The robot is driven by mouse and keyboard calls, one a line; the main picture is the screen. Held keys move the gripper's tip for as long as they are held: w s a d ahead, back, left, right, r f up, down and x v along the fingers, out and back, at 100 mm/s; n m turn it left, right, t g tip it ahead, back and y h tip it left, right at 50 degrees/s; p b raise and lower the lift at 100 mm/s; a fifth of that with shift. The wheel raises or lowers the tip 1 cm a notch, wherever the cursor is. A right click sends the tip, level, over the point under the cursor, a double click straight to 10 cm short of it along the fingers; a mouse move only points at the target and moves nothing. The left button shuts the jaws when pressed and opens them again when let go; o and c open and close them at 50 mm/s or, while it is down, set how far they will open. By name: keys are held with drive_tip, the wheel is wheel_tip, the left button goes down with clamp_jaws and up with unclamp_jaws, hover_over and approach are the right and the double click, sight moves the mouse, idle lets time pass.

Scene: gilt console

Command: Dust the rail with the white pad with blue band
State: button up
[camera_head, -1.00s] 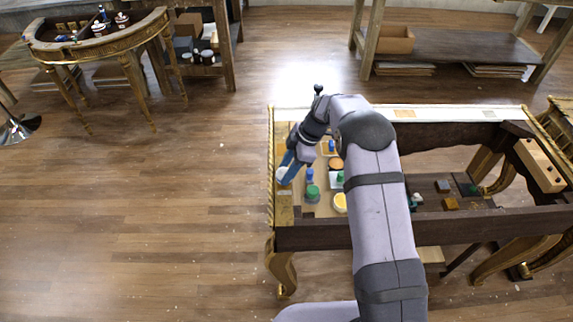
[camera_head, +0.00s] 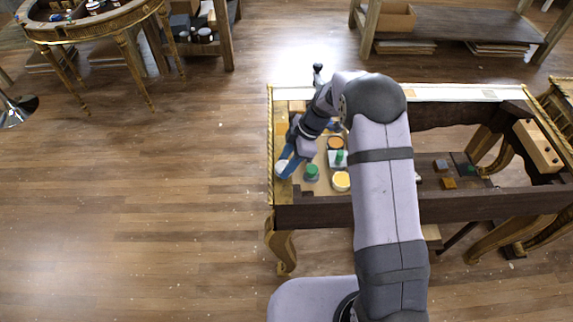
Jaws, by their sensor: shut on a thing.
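The console (camera_head: 450,203) is an open wooden frame with gilt parts. Its gilt rail (camera_head: 270,125) runs along the left side, beside a board with small items. My gripper (camera_head: 288,166) is over the front part of this left side, its blue fingers pointing down and left. It is shut on the white pad (camera_head: 281,168), which shows as a small pale shape at the fingertips, close to the rail. I cannot tell whether the pad touches the rail. The pad's blue band is not distinct from the blue fingers at this size.
On the board just right of my gripper stand a green-topped jar (camera_head: 312,172), a yellow-topped jar (camera_head: 341,181) and an orange-brown round pot (camera_head: 336,143). A wooden block with holes (camera_head: 538,147) sits at the console's right. Floor left of the console is clear.

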drive_tip(key=shift+w+f+b, duration=0.15)
drive_tip(key=shift+w+b, duration=0.9)
drive_tip(key=shift+w, duration=2.85)
wheel_tip(320, 180, up, 8)
drive_tip(key=p, duration=0.3)
drive_tip(key=shift+p, duration=0.3)
